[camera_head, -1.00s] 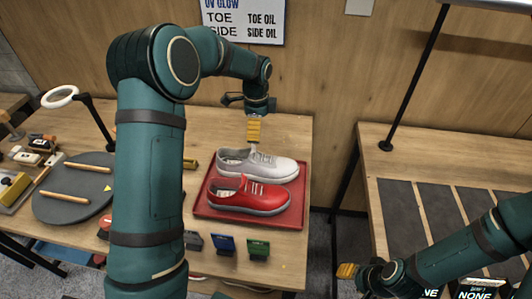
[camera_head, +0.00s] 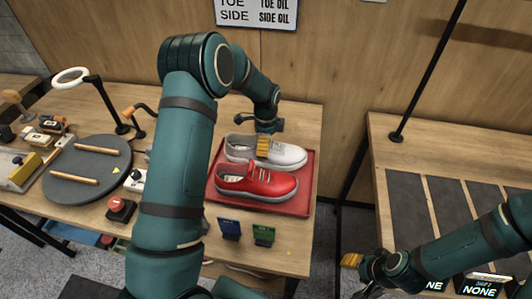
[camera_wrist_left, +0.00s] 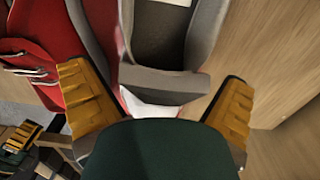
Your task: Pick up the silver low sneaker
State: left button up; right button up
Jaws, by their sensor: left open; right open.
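The silver low sneaker (camera_head: 288,155) lies on the red tray (camera_head: 307,183), behind the red sneaker (camera_head: 258,184). My left gripper (camera_head: 264,146) is open and low over the silver sneaker, hiding part of its upper. In the left wrist view, the silver sneaker's grey heel edge and dark opening (camera_wrist_left: 162,82) show between the two yellow fingers, with a visible gap on each side. The red sneaker (camera_wrist_left: 38,55) lies at the left there, close to one finger. My right gripper (camera_head: 351,260) is open and empty, low in front of the right table.
Blue and green cards (camera_head: 264,235) stand in front of the tray. A round grey turntable (camera_head: 88,168) and a lamp (camera_head: 72,77) are to the left. The right table (camera_head: 405,195) has dark panels. A gap separates the two tables.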

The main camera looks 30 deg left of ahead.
pick_arm(q)
jog(key=shift+f, duration=0.7)
jog(key=c, duration=1.2)
jog(key=shift+c, duration=0.3)
jog(key=shift+r, duration=0.15)
